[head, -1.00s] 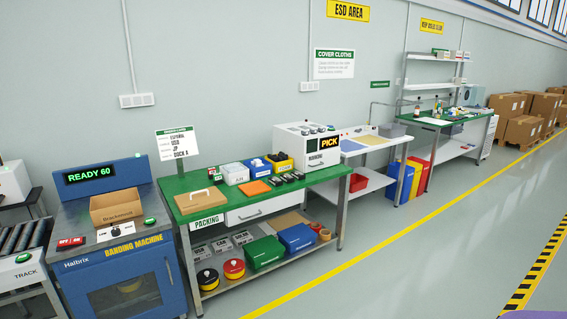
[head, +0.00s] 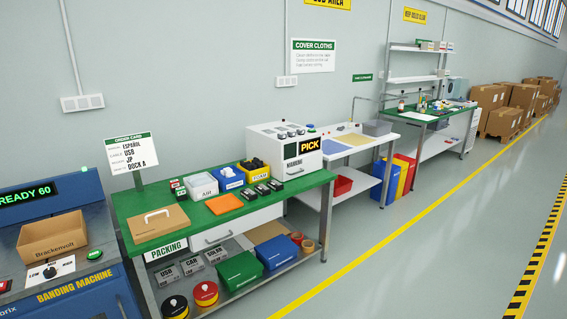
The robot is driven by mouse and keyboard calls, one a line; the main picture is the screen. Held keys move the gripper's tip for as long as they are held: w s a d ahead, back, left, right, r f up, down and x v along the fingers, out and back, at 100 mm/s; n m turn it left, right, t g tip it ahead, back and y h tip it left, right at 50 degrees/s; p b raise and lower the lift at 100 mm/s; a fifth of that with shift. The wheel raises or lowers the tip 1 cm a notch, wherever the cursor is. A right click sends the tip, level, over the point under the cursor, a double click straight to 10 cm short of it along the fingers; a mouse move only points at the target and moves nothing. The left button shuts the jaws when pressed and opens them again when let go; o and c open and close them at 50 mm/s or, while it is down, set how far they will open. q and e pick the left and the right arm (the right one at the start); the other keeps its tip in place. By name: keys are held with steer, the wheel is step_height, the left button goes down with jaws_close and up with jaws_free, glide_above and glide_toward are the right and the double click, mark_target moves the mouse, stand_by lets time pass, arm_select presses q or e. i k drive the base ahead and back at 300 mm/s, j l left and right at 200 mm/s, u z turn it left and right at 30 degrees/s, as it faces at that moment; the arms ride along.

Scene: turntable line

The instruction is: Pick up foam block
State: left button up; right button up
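A yellow bin (head: 257,179) that seems to be labelled FOAM stands on the green packing bench (head: 146,235), toward its right part. Dark lumps (head: 254,164) show in its top; single foam blocks are too small to tell apart. Neither of my grippers is in the head view.
A blue bin (head: 231,182) and a white bin (head: 202,190) stand left of the yellow bin. An orange flat piece (head: 224,204), several small dark devices (head: 262,189) and a cardboard piece with a handle (head: 160,222) lie in front. The floor (head: 420,250) before the bench is clear.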

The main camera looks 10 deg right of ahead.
mark_target(252, 167)
steer(key=i+l+z, duration=0.15)
steer(key=i, duration=0.65)
steer(key=i+l+z, duration=0.1)
steer(key=i, duration=0.7)
